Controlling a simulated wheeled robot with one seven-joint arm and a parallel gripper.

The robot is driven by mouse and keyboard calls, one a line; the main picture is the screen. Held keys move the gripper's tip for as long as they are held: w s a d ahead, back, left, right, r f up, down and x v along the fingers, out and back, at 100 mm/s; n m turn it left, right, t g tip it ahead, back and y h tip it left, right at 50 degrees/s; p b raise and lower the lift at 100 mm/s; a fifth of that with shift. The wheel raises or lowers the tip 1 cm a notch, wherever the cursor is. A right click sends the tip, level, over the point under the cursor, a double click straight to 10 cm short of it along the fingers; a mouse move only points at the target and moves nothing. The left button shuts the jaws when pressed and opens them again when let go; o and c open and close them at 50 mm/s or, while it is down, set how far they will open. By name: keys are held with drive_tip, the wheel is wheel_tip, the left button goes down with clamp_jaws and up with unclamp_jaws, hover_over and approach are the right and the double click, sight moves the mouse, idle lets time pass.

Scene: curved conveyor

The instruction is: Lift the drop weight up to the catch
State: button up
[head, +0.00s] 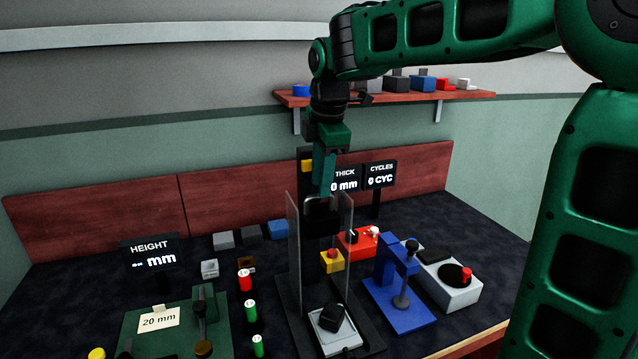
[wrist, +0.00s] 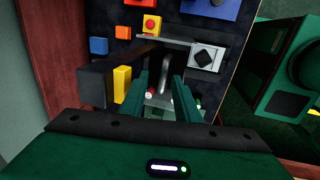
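The drop weight (head: 322,221) is a dark block with an arched handle on top. It sits high between the clear side panels of the drop tester, against its black column. My gripper (head: 322,190) points down at the handle from above. In the wrist view the grey handle (wrist: 165,72) shows between my two green fingers (wrist: 161,82), with gaps visible beside it, so the gripper looks open around it. A yellow part (head: 307,166), perhaps the catch, is at the column's upper left; it also shows in the wrist view (wrist: 122,83). The weight's underside is hard to make out.
A black block (head: 332,318) lies on the tester's pale plate (head: 345,341). A yellow button box (head: 332,262), a red box (head: 356,243) and a blue press (head: 405,315) stand right. A green height gauge (head: 215,315) and several small cylinders stand left. A shelf (head: 450,96) hangs behind.

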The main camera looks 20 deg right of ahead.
drive_tip(key=v, duration=1)
drive_tip(key=shift+r, duration=0.3)
drive_tip(key=s+d+f+m+g, duration=0.2)
drive_tip(key=s+d+f+m, duration=1.45)
drive_tip(key=s, duration=0.25)
drive_tip(key=s+f+m, duration=0.8)
drive_tip(key=s, duration=0.3)
drive_tip(key=shift+d, duration=0.4)
